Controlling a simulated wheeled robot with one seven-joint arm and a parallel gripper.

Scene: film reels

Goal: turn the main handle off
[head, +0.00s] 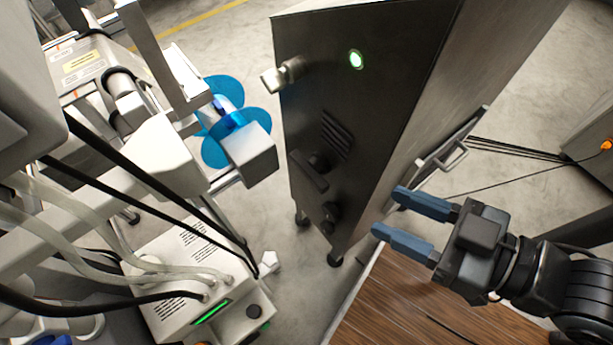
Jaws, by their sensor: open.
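A dark-fronted metal cabinet (385,30) stands in the middle of the head view. A pale lever-like handle (284,75) sticks out at its upper left edge, left of a lit green lamp (356,60). A dark bar-shaped handle (307,171) sits lower on the same front, with a dark round knob (329,218) below it. I cannot tell which one is the main handle. My gripper (389,212) is open and empty, its blue fingers pointing left. In the picture it is right of the cabinet's lower front and appears apart from every handle.
A wooden surface (385,305) lies below my gripper. A metal bracket handle (452,158) is on the cabinet's right side. White equipment with blue discs (222,152), hoses and a green-lit box (180,285) fills the left. Concrete floor shows between.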

